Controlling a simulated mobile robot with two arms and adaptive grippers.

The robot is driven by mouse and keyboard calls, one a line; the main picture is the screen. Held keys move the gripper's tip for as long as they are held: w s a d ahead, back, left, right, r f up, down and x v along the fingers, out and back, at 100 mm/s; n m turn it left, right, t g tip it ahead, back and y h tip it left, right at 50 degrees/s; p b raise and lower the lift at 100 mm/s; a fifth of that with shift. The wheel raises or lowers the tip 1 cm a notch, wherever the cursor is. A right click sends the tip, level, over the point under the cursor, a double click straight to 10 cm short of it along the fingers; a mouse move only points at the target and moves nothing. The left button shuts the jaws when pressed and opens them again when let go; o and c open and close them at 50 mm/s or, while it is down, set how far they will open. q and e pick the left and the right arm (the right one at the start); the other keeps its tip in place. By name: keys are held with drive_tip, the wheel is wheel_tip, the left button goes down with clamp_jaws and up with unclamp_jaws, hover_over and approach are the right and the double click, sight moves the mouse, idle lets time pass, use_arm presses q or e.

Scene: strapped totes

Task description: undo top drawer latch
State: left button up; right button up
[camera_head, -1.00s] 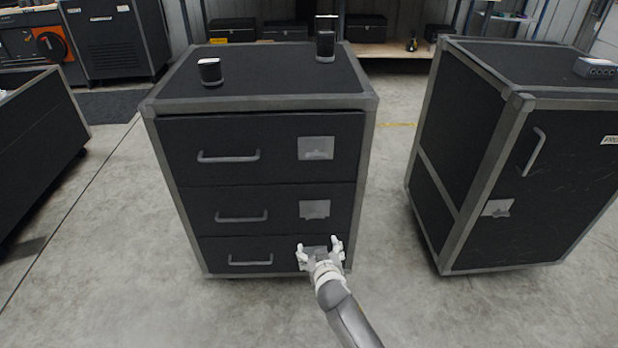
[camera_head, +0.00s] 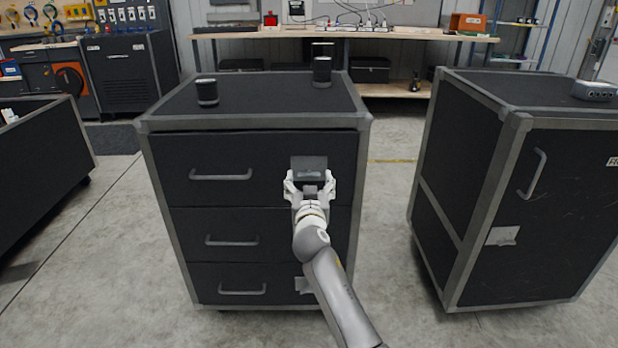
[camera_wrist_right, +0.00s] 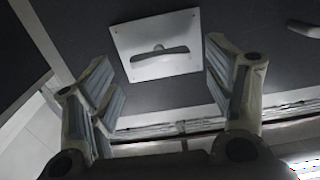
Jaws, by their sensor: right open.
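The black cabinet has a top drawer (camera_head: 250,160) with a grey bar handle (camera_head: 221,175); the drawer is closed. Its latch (camera_head: 309,162) is a plate on the right side of the drawer front. In the right wrist view the latch (camera_wrist_right: 155,35) is a pale square plate with a raised bar across it. My right gripper (camera_head: 311,181) is open, with its fingers pointing at the latch. In the right wrist view the fingers stand to either side of the plate's lower part, with nothing held. Whether they touch the drawer front cannot be told. My left gripper is not in view.
Below are a middle drawer (camera_head: 190,222), its latch hidden by my right arm, and a bottom drawer (camera_head: 210,290). Two dark cylinders (camera_head: 207,92) (camera_head: 321,70) stand on top. Another black cabinet (camera_head: 560,200) stands right, with floor between. A workbench (camera_head: 400,90) runs behind.

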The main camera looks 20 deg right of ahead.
sight(309, 177)
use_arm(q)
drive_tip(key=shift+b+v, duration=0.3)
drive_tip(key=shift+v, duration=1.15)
use_arm(e)
drive_tip(key=shift+x, duration=2)
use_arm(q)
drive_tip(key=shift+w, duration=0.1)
use_arm(e)
drive_tip(key=c, duration=1)
drive_tip(key=shift+c, duration=0.2)
